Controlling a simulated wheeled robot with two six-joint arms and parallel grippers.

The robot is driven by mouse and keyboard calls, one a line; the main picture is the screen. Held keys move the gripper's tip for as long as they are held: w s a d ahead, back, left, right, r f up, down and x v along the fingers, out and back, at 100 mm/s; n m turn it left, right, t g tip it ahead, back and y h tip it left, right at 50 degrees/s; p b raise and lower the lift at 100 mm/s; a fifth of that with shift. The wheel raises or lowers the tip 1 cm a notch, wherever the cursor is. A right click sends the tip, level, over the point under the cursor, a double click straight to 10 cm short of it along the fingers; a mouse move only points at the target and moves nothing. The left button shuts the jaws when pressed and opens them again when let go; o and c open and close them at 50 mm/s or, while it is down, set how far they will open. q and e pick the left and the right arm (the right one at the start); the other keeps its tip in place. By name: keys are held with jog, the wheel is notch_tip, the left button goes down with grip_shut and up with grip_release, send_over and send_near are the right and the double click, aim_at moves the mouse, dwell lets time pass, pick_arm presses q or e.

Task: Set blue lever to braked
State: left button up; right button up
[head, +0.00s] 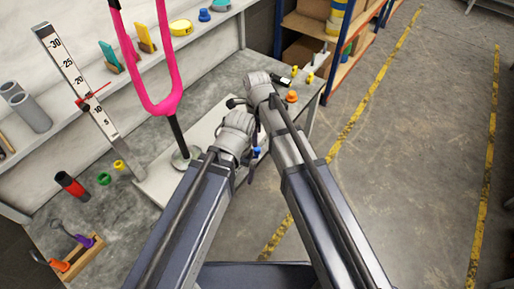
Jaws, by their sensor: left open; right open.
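A small blue part (256,152), which looks like the blue lever, shows between my two arms at the bench's front edge. Most of it is hidden, so its setting cannot be made out. My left gripper (238,122) is open just above and left of the blue part; I cannot tell whether they touch. My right gripper (258,84) is open farther up, over the bench's right end. The fingertips of both grippers are largely hidden by their own bodies. A pink fork-shaped frame (158,106) stands upright on a dark post on a pale base plate (157,187).
An upright ruler gauge (75,76) with a red pointer stands left of the pink frame. The grey bench holds a red-and-black cylinder (70,184), a wooden rack (77,257) and small coloured knobs. An orange knob (292,96) lies beside my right gripper. Open floor lies right.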

jog(key=shift+f+b, duration=3.8)
jog(key=shift+f, duration=0.1)
grip_shut()
